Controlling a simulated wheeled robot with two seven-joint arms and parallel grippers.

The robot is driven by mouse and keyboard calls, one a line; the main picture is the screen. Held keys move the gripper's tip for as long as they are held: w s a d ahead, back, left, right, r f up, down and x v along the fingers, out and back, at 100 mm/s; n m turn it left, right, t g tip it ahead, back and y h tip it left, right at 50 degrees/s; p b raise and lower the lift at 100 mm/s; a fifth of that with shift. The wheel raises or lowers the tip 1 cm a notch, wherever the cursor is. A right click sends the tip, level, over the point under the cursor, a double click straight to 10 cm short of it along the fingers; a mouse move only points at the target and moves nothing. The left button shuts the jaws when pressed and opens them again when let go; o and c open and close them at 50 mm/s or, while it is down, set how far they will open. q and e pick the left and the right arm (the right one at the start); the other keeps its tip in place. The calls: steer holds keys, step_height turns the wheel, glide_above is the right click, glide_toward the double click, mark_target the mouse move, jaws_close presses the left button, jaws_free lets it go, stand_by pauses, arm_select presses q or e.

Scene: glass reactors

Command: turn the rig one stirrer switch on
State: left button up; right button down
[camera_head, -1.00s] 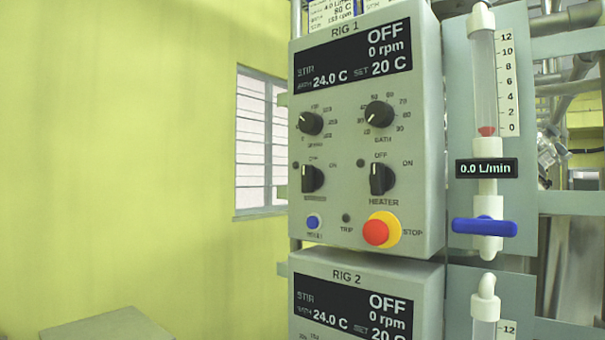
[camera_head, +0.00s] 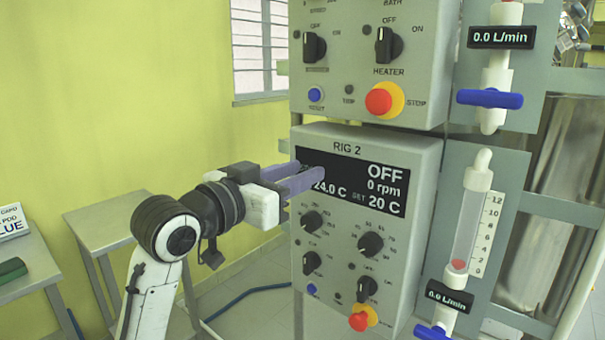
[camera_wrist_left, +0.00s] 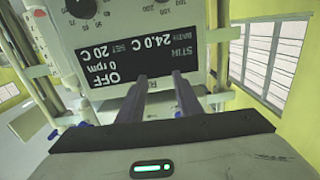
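The rig one panel (camera_head: 345,75) is cut off at the top of the head view. Its stirrer switch (camera_head: 314,46) is a black knob at the left, upright towards OFF. The matching heater switch (camera_head: 388,45) is to its right, also towards OFF. My left gripper (camera_head: 309,171) is below the stirrer switch, in front of the rig two display (camera_head: 385,190), and covers part of it. Its two fingers are parted with nothing between them. In the left wrist view the fingers (camera_wrist_left: 152,78) point at an upside-down display reading OFF. My right gripper is out of view.
A red stop button (camera_head: 379,101) and a blue reset button (camera_head: 315,95) sit below the rig one switches. Flow meters with blue valve handles (camera_head: 490,98) stand right of the panels. A grey table (camera_head: 100,215) is at the left.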

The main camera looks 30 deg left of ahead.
mark_target(306, 39)
arm_select(q)
steer(key=s+a+r+t, duration=0.2)
steer(key=r, duration=0.7)
steer(key=s+a+r+t, duration=0.1)
steer(key=s+r+t, duration=0.15)
steer(key=r, duration=0.65)
steer(key=shift+h, duration=0.4)
steer(key=p+x, duration=0.2)
steer(key=x, duration=0.8)
steer(key=shift+w+a, duration=0.1)
steer(key=shift+w, duration=0.05)
steer(key=shift+f, duration=0.1)
jaws_close()
steer(key=shift+f, duration=0.1)
